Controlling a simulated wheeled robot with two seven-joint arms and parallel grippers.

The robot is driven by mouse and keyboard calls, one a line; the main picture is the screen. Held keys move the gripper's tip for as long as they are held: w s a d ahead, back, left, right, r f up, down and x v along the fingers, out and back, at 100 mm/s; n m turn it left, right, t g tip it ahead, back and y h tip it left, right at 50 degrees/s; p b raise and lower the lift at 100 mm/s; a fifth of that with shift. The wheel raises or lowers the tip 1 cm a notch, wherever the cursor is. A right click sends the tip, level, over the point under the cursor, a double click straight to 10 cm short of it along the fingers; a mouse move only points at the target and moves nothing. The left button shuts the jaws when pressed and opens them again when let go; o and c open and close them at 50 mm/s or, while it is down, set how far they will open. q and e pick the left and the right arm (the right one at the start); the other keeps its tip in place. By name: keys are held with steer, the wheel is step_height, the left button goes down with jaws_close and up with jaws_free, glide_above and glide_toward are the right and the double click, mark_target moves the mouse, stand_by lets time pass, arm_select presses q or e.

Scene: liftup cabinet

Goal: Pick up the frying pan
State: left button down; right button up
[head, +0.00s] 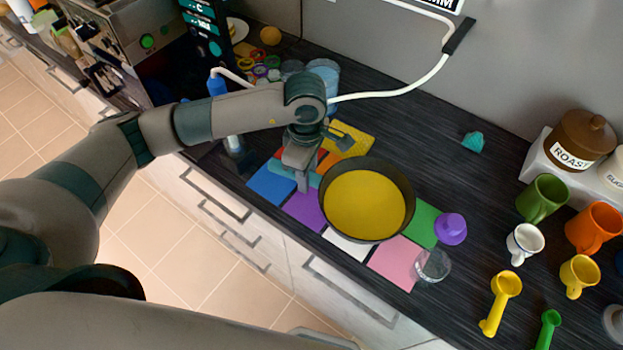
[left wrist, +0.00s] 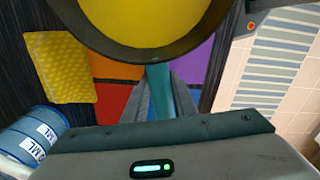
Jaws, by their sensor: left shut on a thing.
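The frying pan (head: 367,203) has a dark rim and a yellow inside. It is over the coloured mat on the counter, and I cannot tell whether it touches the mat. My left gripper (head: 303,180) is at the pan's left side, pointing down, shut on the pan's teal handle. In the left wrist view the pan (left wrist: 150,22) fills the top edge, and the teal handle (left wrist: 160,90) runs between the fingers of my left gripper (left wrist: 162,95). Most of the handle is hidden in the head view. My right gripper is not in view.
The coloured mat (head: 270,186) lies at the counter's front edge. A yellow bumpy block (head: 352,138) is behind the pan. A purple object (head: 451,229) and a clear glass (head: 433,265) stand to the right. Mugs, such as the green mug (head: 541,198), are farther right. The counter behind the pan is mostly clear.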

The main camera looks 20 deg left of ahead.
arm_select(q)
steer(key=r+b, duration=0.2)
steer(key=r, duration=0.1)
steer(key=shift+s+d, duration=0.1)
steer(key=shift+d, duration=0.25)
steer(key=s+d+r+b, duration=0.3)
steer(key=s+d+r, duration=0.4)
steer(key=d, duration=0.1)
steer(key=shift+d+b, duration=0.25)
steer(key=shift+b, duration=0.15)
